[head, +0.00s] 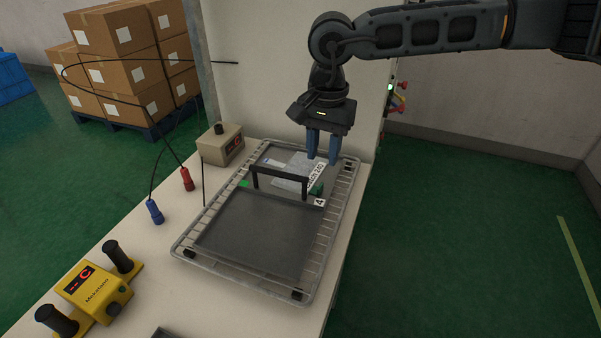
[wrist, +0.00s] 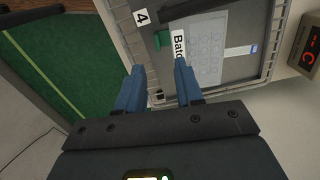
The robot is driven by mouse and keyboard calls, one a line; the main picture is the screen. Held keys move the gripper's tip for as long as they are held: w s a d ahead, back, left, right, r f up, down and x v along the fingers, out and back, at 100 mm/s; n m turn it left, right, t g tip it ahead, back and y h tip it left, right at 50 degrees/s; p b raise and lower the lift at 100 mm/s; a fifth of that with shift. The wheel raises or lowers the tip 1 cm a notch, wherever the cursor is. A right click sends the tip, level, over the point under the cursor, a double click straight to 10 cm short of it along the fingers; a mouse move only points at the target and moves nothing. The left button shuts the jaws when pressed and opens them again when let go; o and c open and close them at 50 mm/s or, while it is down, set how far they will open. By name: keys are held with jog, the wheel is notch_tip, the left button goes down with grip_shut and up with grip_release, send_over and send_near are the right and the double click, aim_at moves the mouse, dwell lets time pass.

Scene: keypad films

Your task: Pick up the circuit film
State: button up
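The circuit film (head: 289,168) is a pale translucent sheet lying on the dark plate at the far end of the wire-rimmed tray (head: 183,243). The wrist view shows rows of key outlines on the film (wrist: 208,45). A white label with "Batc…" lettering (wrist: 179,42) lies along its near edge, partly hidden by a finger. My gripper (head: 322,160) has two blue fingers pointing down over the film's right side, beside the label. In the wrist view my gripper (wrist: 157,68) is open, with nothing seen between the fingers. I cannot tell its exact height above the tray.
A black handle (head: 279,174) stands up across the tray, close to the film. Green blocks (wrist: 162,40) and a "4" tag (head: 319,202) are nearby. Red and blue plugs (head: 187,179) lie left.

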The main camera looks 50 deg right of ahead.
jog(key=shift+s+d+f, duration=0.15)
jog(key=shift+d+f, duration=0.3)
jog(key=shift+f, duration=0.1)
jog(key=shift+a+f+p, duration=0.15)
jog(key=shift+f+p, duration=0.35)
jog(key=shift+f, duration=1.15)
jog(key=shift+a+f+p, duration=0.15)
jog(key=shift+f+p, duration=0.35)
jog(key=shift+f, duration=1.15)
grip_shut()
